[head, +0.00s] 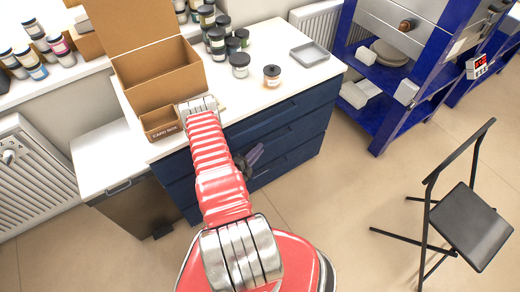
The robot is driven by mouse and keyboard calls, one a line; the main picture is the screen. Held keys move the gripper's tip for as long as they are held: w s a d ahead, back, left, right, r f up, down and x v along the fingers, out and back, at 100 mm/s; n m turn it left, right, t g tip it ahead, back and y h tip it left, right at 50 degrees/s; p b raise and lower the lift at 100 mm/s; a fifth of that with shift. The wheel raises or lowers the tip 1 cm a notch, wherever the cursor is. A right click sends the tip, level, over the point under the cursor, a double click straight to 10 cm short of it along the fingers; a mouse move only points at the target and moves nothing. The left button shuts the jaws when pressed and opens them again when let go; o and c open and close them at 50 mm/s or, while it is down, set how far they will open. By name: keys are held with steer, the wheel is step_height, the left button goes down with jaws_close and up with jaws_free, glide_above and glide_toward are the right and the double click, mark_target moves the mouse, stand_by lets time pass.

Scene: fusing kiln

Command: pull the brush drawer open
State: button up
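A dark blue drawer unit (300,128) stands under the white worktop, with its drawers stacked one above another. The drawer fronts look flush, so they appear shut. No label shows which one is the brush drawer, and my arm covers part of the left side of the fronts. My gripper (256,154) shows just right of my red arm, in front of the drawer fronts at about middle height. Its fingers look dark grey-purple and small. I cannot tell whether they are apart, or whether they touch a drawer or handle.
On the worktop (268,95) are an open cardboard box (165,80), a small labelled box (160,124), several dark-lidded jars (239,65) and a grey tray (310,55). A blue rack (378,90) stands right. A black folding chair (470,225) stands on otherwise clear floor.

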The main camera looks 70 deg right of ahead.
steer(key=shift+x, duration=0.9)
steer(key=shift+c, duration=0.7)
jaws_close()
